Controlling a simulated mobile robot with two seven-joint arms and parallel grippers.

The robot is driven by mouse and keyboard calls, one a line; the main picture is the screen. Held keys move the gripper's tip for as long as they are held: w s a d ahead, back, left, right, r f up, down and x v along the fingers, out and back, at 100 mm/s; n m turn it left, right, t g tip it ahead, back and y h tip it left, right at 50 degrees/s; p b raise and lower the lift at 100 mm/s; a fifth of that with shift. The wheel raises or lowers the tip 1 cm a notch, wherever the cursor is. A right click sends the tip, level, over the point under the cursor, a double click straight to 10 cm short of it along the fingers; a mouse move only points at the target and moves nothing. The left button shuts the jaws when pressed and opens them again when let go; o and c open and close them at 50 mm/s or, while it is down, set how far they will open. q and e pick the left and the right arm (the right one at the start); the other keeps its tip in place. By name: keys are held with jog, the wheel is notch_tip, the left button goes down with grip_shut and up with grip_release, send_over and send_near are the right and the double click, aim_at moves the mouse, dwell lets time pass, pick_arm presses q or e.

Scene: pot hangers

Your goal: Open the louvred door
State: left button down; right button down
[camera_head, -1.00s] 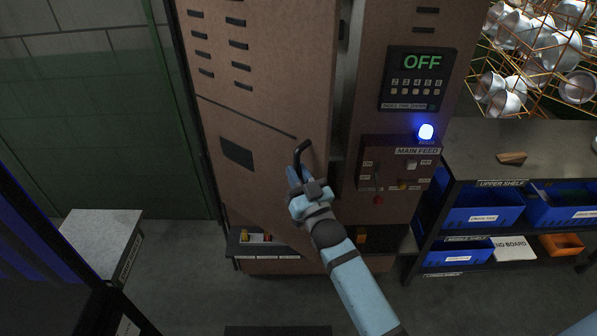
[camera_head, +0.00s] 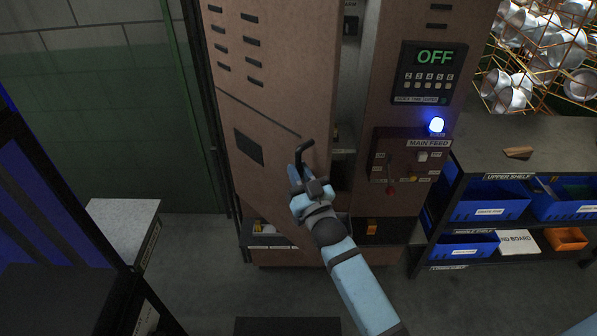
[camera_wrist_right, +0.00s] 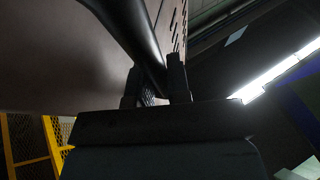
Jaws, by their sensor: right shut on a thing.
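The louvred door (camera_head: 262,95) is a tall brown panel with rows of dark slots, and it stands partly open with a dark gap at its right edge. A black bent handle (camera_head: 304,152) is fixed near that edge. My right gripper (camera_head: 301,172) is shut on the handle; in the right wrist view my gripper's two dark fingers (camera_wrist_right: 155,88) sit either side of the black handle bar (camera_wrist_right: 132,32). Inside the gap, parts of the cabinet interior (camera_head: 343,140) show, mostly in shadow. My left gripper is not in view.
The fixed cabinet front (camera_head: 385,115) carries an OFF display panel (camera_head: 426,72) and a main feed panel (camera_head: 408,158). A shelf unit (camera_head: 530,150) with blue bins stands at right. A grey-topped block (camera_head: 122,224) is at left. The floor before the door is clear.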

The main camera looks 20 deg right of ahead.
jog(key=c, duration=1.1)
grip_release()
jog(key=b+v, duration=0.3)
jog(key=v, duration=1)
jog(key=shift+s+f, duration=0.2)
jog(key=shift+s, duration=0.2)
